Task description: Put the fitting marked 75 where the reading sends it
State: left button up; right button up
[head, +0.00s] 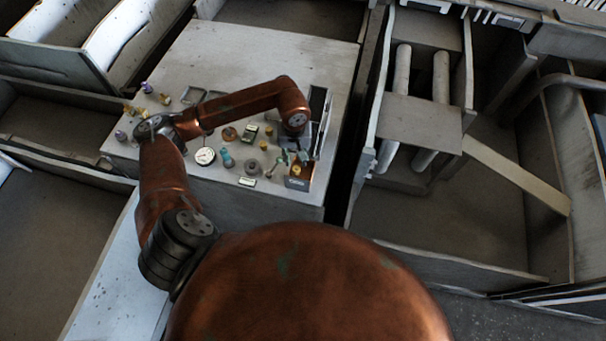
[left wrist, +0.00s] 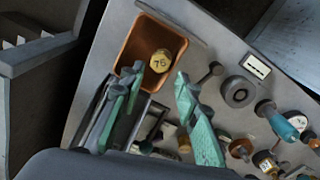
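The brass-yellow fitting (left wrist: 160,61) has dark digits on top that look like 75. It sits inside a copper-coloured open tray (left wrist: 133,48) and also shows in the head view (head: 296,170), where the tray (head: 299,184) stands at the table's front right corner. My left gripper (left wrist: 159,76) is open, its green-padded fingers apart, with the fitting showing between and beyond the tips. Nothing is between the pads. In the head view the left gripper (head: 292,158) is above the table beside the tray. My right gripper is not in view.
A white dial gauge (head: 205,156), a teal part (head: 227,159), a dark ring (left wrist: 239,91) and white label cards (left wrist: 257,66) lie on the grey table (head: 235,60). Several small fittings stand at its left end. The table's back half is clear. A dark gap runs along its right side.

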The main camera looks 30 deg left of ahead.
pick_arm(q)
jog(key=shift+o, duration=1.4)
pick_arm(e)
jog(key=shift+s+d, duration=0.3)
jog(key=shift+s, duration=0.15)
pick_arm(q)
notch_tip(320, 180, up, 12)
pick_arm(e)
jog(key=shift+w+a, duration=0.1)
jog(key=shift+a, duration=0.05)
pick_arm(q)
jog(key=shift+s, duration=0.1)
